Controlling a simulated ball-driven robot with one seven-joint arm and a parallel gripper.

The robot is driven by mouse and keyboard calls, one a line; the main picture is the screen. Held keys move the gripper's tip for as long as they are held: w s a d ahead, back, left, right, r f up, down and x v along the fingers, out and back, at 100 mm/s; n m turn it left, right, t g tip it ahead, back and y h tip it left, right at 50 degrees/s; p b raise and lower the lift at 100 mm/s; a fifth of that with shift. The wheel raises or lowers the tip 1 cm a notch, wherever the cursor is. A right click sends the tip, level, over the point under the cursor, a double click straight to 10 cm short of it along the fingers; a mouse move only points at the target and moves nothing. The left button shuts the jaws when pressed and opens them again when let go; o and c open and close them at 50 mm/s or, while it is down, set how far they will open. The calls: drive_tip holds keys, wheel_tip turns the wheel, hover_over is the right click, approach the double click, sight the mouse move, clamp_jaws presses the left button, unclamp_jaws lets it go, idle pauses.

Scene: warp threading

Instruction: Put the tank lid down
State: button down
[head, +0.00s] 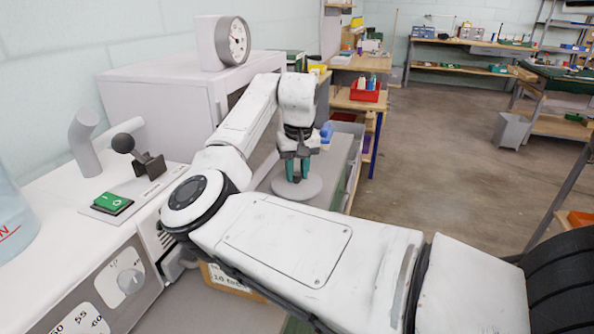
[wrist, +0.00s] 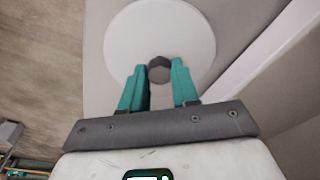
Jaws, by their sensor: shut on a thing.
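The tank lid (head: 283,187) is a round, pale grey disc below my gripper (head: 297,172) in the head view. In the wrist view the lid (wrist: 160,27) fills the top middle, with a dark round knob near its lower edge. My gripper (wrist: 161,68) has teal fingers, one on each side of that knob, and is shut on it. The lid looks level and is over a grey top (head: 333,170). I cannot tell whether it touches that surface or hangs just above it. The tank itself cannot be made out.
A white cabinet with a dial gauge (head: 238,42) stands behind my arm. A red bin (head: 365,92) sits on shelving beyond. Open floor lies right.

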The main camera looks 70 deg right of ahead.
sight(299, 185)
drive_tip(key=c, duration=0.8)
unclamp_jaws()
drive_tip(key=shift+f, duration=0.15)
drive_tip(key=shift+c, duration=0.2)
wheel_tip(299, 185, up, 12)
drive_tip(key=a+p, duration=0.1)
drive_tip(key=shift+s+p, duration=0.35)
drive_tip(key=shift+s, duration=0.1)
